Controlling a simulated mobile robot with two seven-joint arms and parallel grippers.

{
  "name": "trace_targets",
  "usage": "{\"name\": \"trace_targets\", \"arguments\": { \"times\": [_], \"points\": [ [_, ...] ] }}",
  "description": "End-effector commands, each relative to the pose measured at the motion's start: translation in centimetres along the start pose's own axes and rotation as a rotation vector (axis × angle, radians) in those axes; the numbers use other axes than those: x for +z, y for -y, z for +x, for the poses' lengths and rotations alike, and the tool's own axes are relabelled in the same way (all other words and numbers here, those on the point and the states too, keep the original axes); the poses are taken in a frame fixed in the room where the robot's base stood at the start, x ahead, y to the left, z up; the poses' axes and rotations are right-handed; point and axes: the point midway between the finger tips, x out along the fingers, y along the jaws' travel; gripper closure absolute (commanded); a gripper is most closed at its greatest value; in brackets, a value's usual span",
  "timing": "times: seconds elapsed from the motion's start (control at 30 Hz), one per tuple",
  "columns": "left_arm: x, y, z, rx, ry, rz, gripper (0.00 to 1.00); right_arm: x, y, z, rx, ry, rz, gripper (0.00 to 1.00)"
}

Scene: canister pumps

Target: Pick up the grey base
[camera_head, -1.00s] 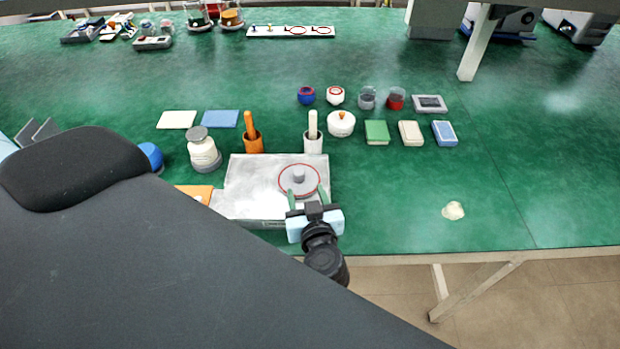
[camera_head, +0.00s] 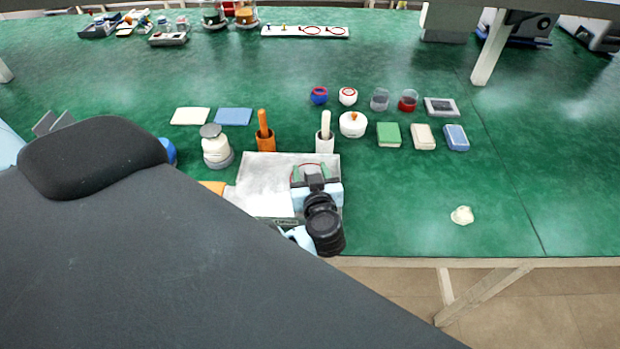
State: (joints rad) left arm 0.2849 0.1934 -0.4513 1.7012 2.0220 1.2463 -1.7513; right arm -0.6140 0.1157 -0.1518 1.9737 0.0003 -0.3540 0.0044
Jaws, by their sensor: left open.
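A round grey piece with a red rim, which looks like the grey base (camera_head: 299,171), lies on a silvery tray (camera_head: 258,170) near the table's front edge. My left gripper (camera_head: 312,170) is over it, open, and its body hides most of the piece. I cannot tell whether the fingers touch it. My right gripper is not in view.
A white canister with grey parts (camera_head: 216,147) stands left of the tray. An orange holder (camera_head: 265,140) and a white holder (camera_head: 325,143) stand behind it. A white lidded pot (camera_head: 352,125) and several sponge-like blocks are farther right. A pale lump (camera_head: 462,215) lies on clear table.

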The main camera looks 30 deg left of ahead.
Motion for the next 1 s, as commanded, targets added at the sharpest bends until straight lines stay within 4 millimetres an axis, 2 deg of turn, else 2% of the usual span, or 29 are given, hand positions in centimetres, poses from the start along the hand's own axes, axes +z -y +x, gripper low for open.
{"name": "trace_targets", "arguments": {
  "times": [0.27, 0.67, 0.87, 1.0],
  "points": [
    [0.1, 0.0, 0.4, 0.000, 0.001, -0.001, 0.49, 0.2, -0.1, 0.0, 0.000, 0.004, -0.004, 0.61],
    [0.0, 0.0, 0.3, 0.000, 0.000, -0.001, 0.97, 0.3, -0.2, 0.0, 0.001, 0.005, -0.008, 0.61],
    [0.0, 0.0, 0.3, 0.001, 0.000, -0.001, 0.98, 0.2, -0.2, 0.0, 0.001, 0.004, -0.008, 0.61],
    [-0.6, -0.2, 0.1, 0.001, -0.002, -0.003, 0.98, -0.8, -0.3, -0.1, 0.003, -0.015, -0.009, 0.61]
  ]
}}
